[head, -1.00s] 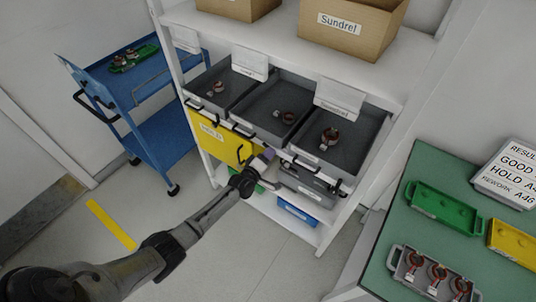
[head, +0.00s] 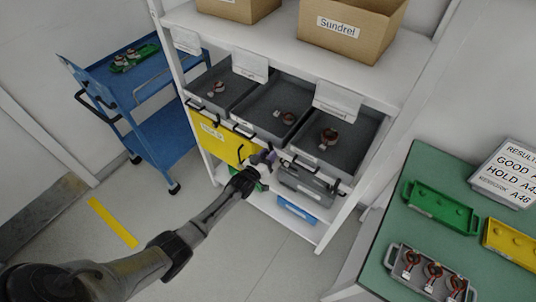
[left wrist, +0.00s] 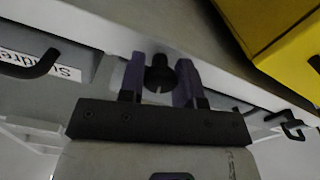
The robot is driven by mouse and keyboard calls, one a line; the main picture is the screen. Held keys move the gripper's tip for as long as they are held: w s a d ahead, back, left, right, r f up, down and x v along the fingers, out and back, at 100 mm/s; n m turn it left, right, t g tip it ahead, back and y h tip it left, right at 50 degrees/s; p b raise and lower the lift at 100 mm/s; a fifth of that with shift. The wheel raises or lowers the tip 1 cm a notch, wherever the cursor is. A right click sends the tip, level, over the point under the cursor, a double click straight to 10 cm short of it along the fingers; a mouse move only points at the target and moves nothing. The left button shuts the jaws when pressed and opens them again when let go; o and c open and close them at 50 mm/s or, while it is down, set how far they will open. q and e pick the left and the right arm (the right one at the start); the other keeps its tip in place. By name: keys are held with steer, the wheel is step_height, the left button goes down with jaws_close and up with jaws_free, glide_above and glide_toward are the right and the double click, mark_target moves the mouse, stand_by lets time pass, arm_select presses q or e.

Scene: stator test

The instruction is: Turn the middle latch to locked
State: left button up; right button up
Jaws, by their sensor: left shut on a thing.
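My left gripper (head: 267,157) reaches the front of the shelf rack, just below the middle grey drawer (head: 262,112). In the left wrist view its two purple fingers (left wrist: 159,80) are shut on a black round latch knob (left wrist: 160,72), one finger on each side. The knob has a small pale mark at its lower edge and sits on a light rail. In the head view the gripper hides the knob. I cannot read from these frames whether the latch is locked. My right gripper is not in view.
A blue cart (head: 165,137) stands left. A green table (head: 405,225) with trays is at right. The floor in front is clear.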

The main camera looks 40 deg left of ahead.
arm_select(q)
steer(key=shift+m, duration=1.4)
steer(key=o, duration=0.9)
steer(key=s+d+p, duration=0.1)
steer(key=s+p, duration=0.1)
steer(key=s, duration=1.1)
steer(key=shift+s, duration=0.4)
steer(key=shift+m, duration=0.3)
